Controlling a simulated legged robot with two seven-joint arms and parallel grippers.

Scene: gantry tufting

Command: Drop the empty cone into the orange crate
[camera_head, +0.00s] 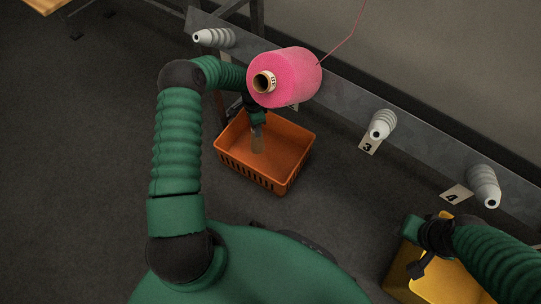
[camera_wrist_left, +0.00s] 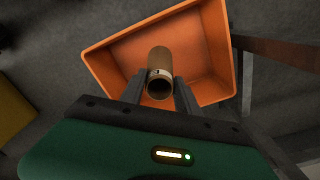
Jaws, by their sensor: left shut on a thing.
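The empty cone, a bare brown tube (camera_head: 257,143), is held between the fingers of my left gripper (camera_head: 256,127). In the left wrist view the fingers sit on either side of the cone (camera_wrist_left: 160,62), with its open end facing the camera. The orange crate (camera_head: 245,175) stands on the floor below the rail. The cone hangs over the crate's opening in both views, and the crate (camera_wrist_left: 205,55) surrounds it in the wrist view. I cannot tell the exact height of the cone's lower end above the crate floor.
A pink yarn cone (camera_head: 290,77) sits on the rail (camera_head: 345,105), above and right of the crate, with a thread rising from it. Bare grey pegs (camera_head: 383,124) line the rail, with labels 3 and 4. The yellow container (camera_head: 405,280) stands lower right. Floor left is clear.

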